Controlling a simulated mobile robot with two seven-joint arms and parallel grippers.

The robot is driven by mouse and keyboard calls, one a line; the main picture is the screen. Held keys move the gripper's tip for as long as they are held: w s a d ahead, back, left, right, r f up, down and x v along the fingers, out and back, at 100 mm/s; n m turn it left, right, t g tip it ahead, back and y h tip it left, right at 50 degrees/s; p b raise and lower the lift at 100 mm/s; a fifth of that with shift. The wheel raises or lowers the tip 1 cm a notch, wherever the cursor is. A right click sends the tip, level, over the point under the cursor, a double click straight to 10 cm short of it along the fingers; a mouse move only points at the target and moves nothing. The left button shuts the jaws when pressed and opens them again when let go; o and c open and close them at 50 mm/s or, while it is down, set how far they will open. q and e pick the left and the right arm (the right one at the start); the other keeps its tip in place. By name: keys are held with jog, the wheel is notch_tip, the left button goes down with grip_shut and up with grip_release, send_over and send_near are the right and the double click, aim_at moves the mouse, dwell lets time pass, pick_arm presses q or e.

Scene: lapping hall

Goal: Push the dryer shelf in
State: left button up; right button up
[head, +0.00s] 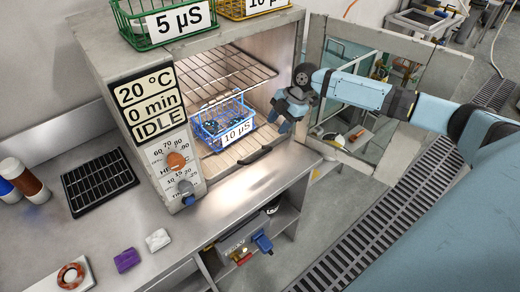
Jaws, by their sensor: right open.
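The dryer (98,45) stands on the bench with its door (385,85) swung wide open to the right. Its panel reads 20 °C, 0 min, IDLE. The lower shelf (222,163) has a dark handle (254,156) at its front edge, near the dryer's mouth. I cannot tell exactly how far the shelf sticks out. A blue wire basket (208,130) labelled 10 µS stands on it with dark contents. My right gripper (279,118) is open at the right side of the opening, just right of the basket and above the handle. My left gripper is out of view.
An upper wire rack (215,75) in the dryer is empty. Green (140,35) and yellow (230,12) baskets stand on top.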

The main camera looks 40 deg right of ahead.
aim_at(260, 155)
jog(key=p+x, duration=0.1)
jog(key=x, duration=1.2)
grip_shut()
